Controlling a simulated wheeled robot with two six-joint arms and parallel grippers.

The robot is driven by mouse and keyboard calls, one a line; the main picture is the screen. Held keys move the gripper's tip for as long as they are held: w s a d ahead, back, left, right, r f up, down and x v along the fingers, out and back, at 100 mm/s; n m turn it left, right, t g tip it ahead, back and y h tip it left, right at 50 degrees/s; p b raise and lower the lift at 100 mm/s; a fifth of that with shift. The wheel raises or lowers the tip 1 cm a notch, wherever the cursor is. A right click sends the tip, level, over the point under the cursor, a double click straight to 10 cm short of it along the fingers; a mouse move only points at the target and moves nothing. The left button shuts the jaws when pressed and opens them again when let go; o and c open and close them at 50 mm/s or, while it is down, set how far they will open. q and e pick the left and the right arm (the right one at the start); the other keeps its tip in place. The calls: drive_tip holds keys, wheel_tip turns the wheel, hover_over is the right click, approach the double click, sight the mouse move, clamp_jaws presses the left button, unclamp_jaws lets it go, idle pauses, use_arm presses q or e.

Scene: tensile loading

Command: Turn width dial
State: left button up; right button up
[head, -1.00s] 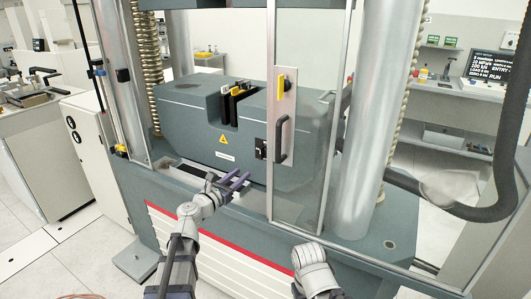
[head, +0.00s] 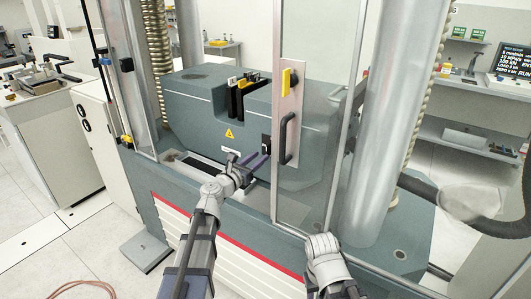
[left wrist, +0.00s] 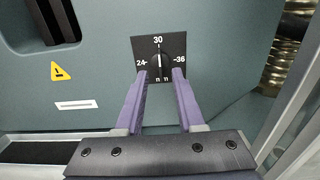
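The width dial (left wrist: 158,58) is a black square plate with white marks 24, 30 and 36 and a dark knob whose white line points up at 30. It sits on the grey-green machine housing. My left gripper (left wrist: 160,73) is open, with a purple finger on either side of the knob's lower part; contact cannot be told. In the head view the left gripper (head: 257,162) is just below and in front of the dial (head: 265,142), which is partly visible. My right arm shows at the bottom of the head view, but its gripper does not.
A clear guard door with a black handle (head: 287,138) stands close to the right of the dial. A slot with yellow-tipped dark jaws (head: 240,95) is above left. A yellow warning triangle (left wrist: 61,72) is left of the dial. A thick column (head: 373,130) stands at right.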

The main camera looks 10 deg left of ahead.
sight(269, 150)
use_arm(q)
drive_tip(key=x, duration=0.4)
drive_tip(key=shift+w+d, duration=0.15)
drive_tip(key=shift+w, duration=0.2)
clamp_jaws()
